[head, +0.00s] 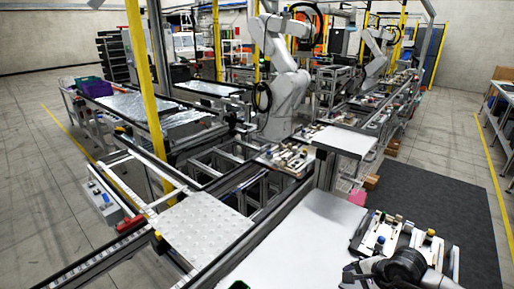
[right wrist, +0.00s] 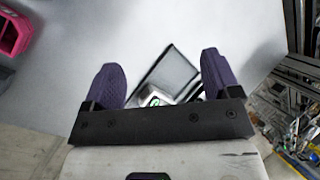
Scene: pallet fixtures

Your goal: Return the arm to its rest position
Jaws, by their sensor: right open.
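One arm of mine (head: 405,268), grey with a black joint, reaches in at the lower right of the head view, in front of a pallet fixture (head: 376,240). In the right wrist view my right gripper (right wrist: 162,84) has two purple-padded fingers spread wide apart. Nothing is held between them. Beyond the fingers a dark-framed grey panel and a small pale part with a green ring (right wrist: 154,101) show in the gap; I cannot tell their distance. My left gripper is not in view.
A white worktop (head: 305,235) lies left of the fixture, mostly clear. A pink item (head: 357,196) is behind it; a pink bin (right wrist: 12,32) shows at the wrist view's left edge. Yellow posts (head: 148,95), conveyor rails and a white robot arm (head: 285,85) stand farther back.

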